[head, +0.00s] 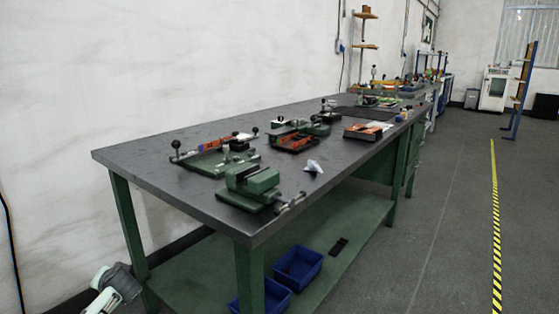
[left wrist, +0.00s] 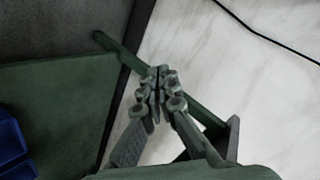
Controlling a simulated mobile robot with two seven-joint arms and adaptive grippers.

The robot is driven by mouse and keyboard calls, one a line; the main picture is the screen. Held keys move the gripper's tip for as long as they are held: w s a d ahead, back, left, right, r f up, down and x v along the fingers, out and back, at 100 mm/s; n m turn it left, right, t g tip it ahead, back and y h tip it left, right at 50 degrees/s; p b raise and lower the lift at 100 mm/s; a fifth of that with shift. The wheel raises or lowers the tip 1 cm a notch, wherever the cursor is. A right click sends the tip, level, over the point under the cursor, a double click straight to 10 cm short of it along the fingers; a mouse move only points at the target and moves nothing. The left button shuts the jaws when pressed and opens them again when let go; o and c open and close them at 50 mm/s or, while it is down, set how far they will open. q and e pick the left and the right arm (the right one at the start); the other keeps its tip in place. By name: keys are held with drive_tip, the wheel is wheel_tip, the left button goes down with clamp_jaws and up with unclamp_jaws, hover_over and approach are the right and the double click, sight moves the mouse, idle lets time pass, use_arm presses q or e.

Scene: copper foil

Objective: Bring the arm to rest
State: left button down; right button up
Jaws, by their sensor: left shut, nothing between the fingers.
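My left arm (head: 112,288) shows at the lower left of the head view, low beside the near left leg of the workbench. In the left wrist view my left gripper (left wrist: 158,82) has its fingers together, with nothing between them. It hangs clear of the bench top, with the green lower shelf (left wrist: 60,100) to its left and the white wall (left wrist: 240,60) behind it. My right gripper is not in view.
The long workbench (head: 150,145) carries a green vise (head: 250,185), several fixtures and a small white piece (head: 313,167). Blue bins (head: 298,266) stand on and by its lower shelf. A black cable (head: 12,240) runs down the wall. The floor at right (head: 430,240) is clear.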

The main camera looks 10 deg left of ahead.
use_arm(q)
drive_tip(key=s+d+f+m+g+h, duration=0.1)
drive_tip(key=s+d+f+m+h, duration=0.1)
drive_tip(key=s+d+f, duration=0.45)
drive_tip(key=s+d+f+m+h, duration=0.15)
drive_tip(key=s+f, duration=0.25)
drive_tip(key=s, duration=0.5)
drive_tip(key=s+d+f+m+g+h, duration=0.1)
drive_tip(key=s+d+f+m, duration=0.15)
drive_tip(key=s+f, duration=0.45)
drive_tip(key=s+d+f+n+h, duration=0.1)
drive_tip(key=s+d+f+h, duration=0.1)
drive_tip(key=d, duration=0.7)
drive_tip(key=s+d+f+n+g+h, duration=0.1)
drive_tip(key=s+d+f+n+h, duration=0.1)
drive_tip(key=d, duration=0.7)
drive_tip(key=shift+s, duration=0.35)
